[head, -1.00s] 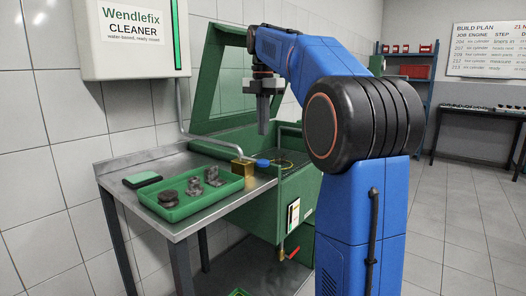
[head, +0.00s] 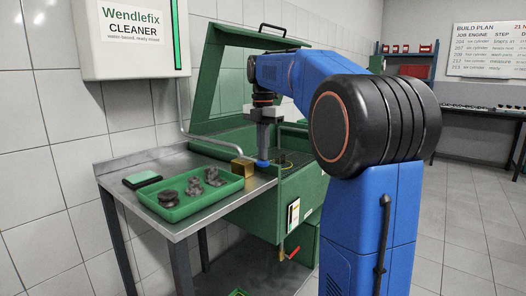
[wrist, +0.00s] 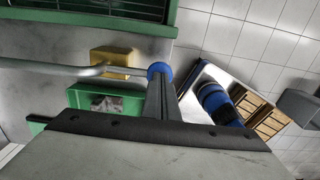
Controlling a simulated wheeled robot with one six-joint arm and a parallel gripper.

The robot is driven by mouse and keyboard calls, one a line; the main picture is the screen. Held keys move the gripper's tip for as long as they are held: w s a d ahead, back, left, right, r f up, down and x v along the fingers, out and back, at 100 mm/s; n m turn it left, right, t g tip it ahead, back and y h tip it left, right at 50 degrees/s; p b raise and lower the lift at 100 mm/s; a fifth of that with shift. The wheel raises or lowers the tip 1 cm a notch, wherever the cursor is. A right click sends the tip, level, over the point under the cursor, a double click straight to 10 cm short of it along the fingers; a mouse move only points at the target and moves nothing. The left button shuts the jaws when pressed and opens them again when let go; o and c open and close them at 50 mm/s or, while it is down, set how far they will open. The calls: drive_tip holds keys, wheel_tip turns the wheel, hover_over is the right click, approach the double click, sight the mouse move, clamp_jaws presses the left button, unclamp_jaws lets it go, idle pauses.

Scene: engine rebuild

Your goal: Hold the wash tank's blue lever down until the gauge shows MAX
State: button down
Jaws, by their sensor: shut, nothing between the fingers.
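The wash tank (head: 300,200) is green with its lid raised, beside the steel table. Its blue lever (head: 262,163) projects from a brass block (head: 242,167); the lever's blue round end also shows in the wrist view (wrist: 159,68). My gripper (head: 264,150) is shut and empty, pointing down, with its fingertips at the lever's end. They look in contact with it, and the lever now tilts down. The gauge (head: 293,212) is a small white panel on the tank's front; its reading is too small to make out.
A green tray (head: 178,212) with several dark metal parts stands on the steel table, beside a green-and-black pad (head: 142,179). A grey pipe (head: 205,143) runs down to the brass block. A red-handled valve (head: 293,254) sits below the tank.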

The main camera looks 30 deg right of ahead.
drive_tip(key=shift+s+d+f+t+y, duration=0.15)
drive_tip(key=shift+s+f+t+y, duration=0.2)
drive_tip(key=shift+f+t, duration=0.95)
drive_tip(key=shift+f, duration=0.25)
idle(6.5)
